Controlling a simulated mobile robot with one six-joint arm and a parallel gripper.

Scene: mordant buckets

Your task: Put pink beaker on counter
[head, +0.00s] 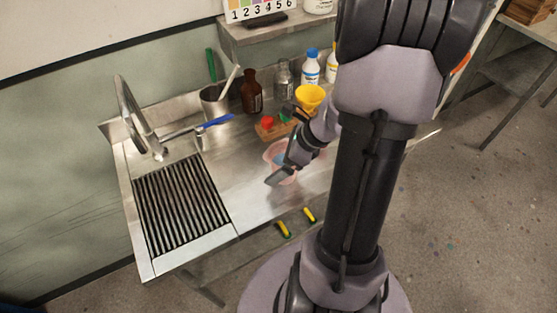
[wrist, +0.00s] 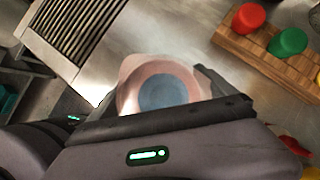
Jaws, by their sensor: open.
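The pink beaker (head: 280,156) is a translucent pink vessel on the steel counter (head: 236,188), in the middle of the head view and partly covered by my gripper. In the wrist view I look down into the pink beaker (wrist: 132,72), which shows a round blue-grey area inside; its near side is hidden by my gripper body. My gripper (head: 279,168) is open at the beaker, with one finger showing on the near side in the head view. In the wrist view finger parts show at both sides of the beaker; whether they touch it I cannot tell.
A wooden block (head: 268,130) with red and green caps stands just behind the beaker. A yellow funnel (head: 310,97), brown bottle (head: 251,93) and grey pot (head: 213,99) stand farther back. A sink grate (head: 181,203) and tap (head: 137,115) are left. Bare counter lies between.

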